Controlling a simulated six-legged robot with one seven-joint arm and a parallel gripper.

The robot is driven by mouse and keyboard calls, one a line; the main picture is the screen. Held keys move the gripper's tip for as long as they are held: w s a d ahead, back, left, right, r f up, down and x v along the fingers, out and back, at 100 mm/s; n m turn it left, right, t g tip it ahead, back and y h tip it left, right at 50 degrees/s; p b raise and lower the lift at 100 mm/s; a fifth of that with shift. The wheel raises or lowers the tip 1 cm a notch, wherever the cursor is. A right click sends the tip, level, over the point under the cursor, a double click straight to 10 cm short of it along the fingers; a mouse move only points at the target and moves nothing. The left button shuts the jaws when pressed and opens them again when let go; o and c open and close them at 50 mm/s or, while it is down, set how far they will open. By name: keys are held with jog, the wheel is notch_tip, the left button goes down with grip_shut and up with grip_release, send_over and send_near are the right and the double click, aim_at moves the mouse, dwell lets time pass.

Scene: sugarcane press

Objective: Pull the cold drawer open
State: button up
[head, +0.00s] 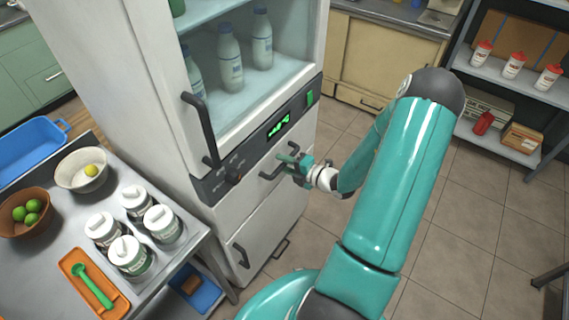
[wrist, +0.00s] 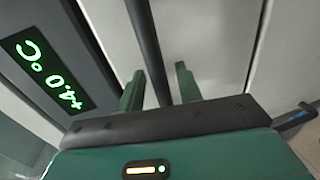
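The cold drawer (head: 240,205) is a white front low on the cabinet, under the dark control panel. It looks closed. Its dark bar handle (head: 268,175) sticks out near the top; in the wrist view the bar (wrist: 147,40) runs down between my fingers. My gripper (head: 291,163) is at this handle; the wrist view shows its two green fingertips (wrist: 160,84) on either side of the bar. Narrow gaps show between the bar and both fingers, so the gripper looks open around it. Whether either finger touches the bar deeper in is hidden.
Above is a glass-fronted cooler with bottles (head: 262,40) and a door handle (head: 198,125). The panel has a lit display (wrist: 47,75). A metal table (head: 190,258) with jars and bowls stands at left. Tiled floor (head: 330,200) is free in front of the drawer.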

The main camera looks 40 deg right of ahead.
jog(key=shift+w, duration=0.15)
grip_shut()
jog(key=f+v, duration=0.2)
jog(key=v, duration=1)
jog(key=s+f+v, duration=0.1)
jog(key=f+v, duration=0.2)
jog(key=v, duration=0.8)
jog(key=shift+s+d, duration=0.35)
jog(key=shift+r, duration=0.15)
grip_release()
